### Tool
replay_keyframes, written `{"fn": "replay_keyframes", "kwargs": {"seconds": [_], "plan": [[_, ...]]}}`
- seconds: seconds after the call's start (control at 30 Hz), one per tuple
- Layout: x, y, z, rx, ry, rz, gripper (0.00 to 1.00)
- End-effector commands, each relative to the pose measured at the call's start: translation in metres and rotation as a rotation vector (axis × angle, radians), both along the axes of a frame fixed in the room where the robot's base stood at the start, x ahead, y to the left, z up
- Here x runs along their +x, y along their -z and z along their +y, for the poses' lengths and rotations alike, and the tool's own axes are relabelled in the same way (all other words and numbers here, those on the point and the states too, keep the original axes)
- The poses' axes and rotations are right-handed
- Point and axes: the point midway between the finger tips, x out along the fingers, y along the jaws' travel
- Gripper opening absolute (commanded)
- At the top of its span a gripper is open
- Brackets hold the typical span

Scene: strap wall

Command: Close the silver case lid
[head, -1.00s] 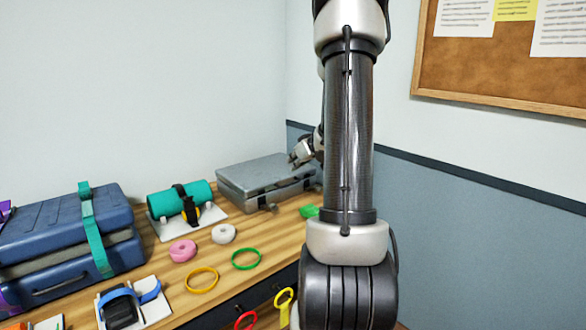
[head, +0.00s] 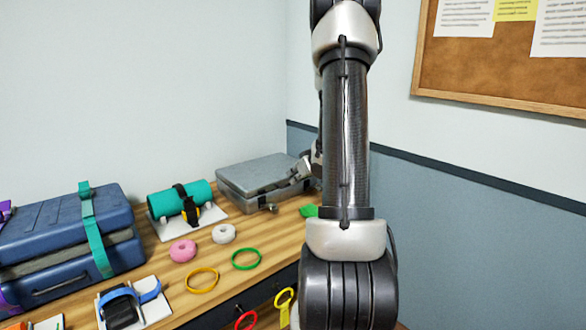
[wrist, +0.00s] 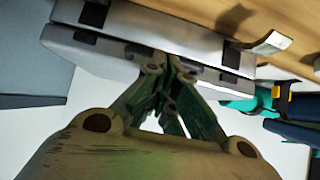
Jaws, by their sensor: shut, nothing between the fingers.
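The silver case (head: 252,174) lies at the far end of the bench, against the wall. In the wrist view the case's front edge (wrist: 150,24) crosses the top, with dark latch patches and one latch tab (wrist: 268,44) standing out. My gripper (wrist: 170,68) is shut and empty, its fingertips at the lid's front edge, seemingly touching it. In the head view my arm partly hides the gripper and the case's right end.
A blue case (head: 60,226) with a teal strap stands at left. A teal roll (head: 178,201) on a white stand sits beside the silver case. A green piece (head: 309,211) lies near the case.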

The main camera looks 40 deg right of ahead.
Motion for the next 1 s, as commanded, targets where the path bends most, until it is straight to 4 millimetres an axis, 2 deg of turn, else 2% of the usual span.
{"fn": "replay_keyframes", "kwargs": {"seconds": [0.27,0.37,0.7,0.83,1.0], "plan": [[-0.004,-0.004,-0.001,-0.001,0.001,-0.001,0.00],[-0.014,-0.013,-0.002,-0.003,0.002,-0.002,0.00],[-0.072,-0.059,-0.001,-0.003,0.004,-0.001,0.00],[-0.085,-0.071,-0.002,-0.001,0.003,-0.002,0.00],[-0.093,-0.076,0.000,0.001,0.001,0.000,0.00]]}}
